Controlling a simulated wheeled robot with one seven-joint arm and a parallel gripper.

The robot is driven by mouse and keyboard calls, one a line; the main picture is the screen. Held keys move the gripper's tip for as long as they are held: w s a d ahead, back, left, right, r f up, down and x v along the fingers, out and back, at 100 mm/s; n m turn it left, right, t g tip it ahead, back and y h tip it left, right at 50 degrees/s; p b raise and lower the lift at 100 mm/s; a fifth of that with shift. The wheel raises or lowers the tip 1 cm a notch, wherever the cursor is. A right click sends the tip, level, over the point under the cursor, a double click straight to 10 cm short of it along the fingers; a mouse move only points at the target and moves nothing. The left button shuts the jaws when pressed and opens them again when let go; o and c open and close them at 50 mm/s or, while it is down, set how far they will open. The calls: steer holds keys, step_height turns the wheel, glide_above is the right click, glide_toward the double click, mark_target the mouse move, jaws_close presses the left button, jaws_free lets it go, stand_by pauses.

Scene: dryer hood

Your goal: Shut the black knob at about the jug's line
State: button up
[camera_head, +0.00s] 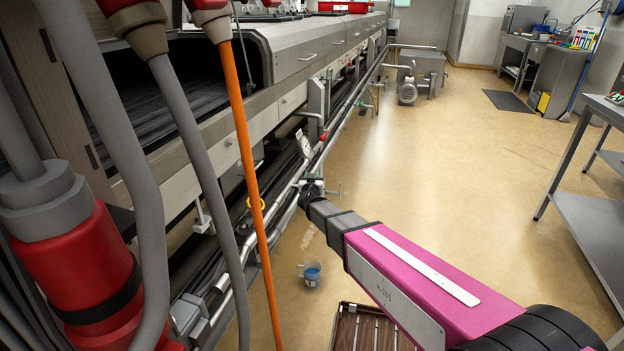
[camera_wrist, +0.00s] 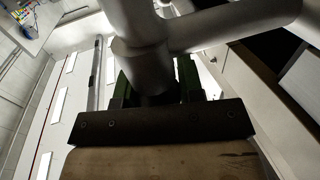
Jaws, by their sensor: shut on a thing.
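The jug (camera_head: 312,274) stands on the floor below the pipes and holds something blue. At about its line along the pipe run, a black knob (camera_head: 311,186) shows at the end of my arm, mostly hidden by my gripper (camera_head: 309,194). In the wrist view, my gripper (camera_wrist: 154,88) has its dark green fingers on both sides of a grey pipe fitting (camera_wrist: 140,62). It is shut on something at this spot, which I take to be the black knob. The knob's turn angle cannot be made out.
A slatted wooden crate (camera_head: 372,331) stands below my arm. A steel table (camera_head: 597,215) is at right. The middle floor is clear.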

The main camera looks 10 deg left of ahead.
steer(key=o, duration=0.9)
steer(key=shift+s, duration=0.15)
steer(key=s, duration=0.3)
steer(key=s+d, duration=0.1)
steer(key=s, duration=0.6)
steer(key=shift+s+d, duration=0.25)
steer(key=shift+d, duration=0.15)
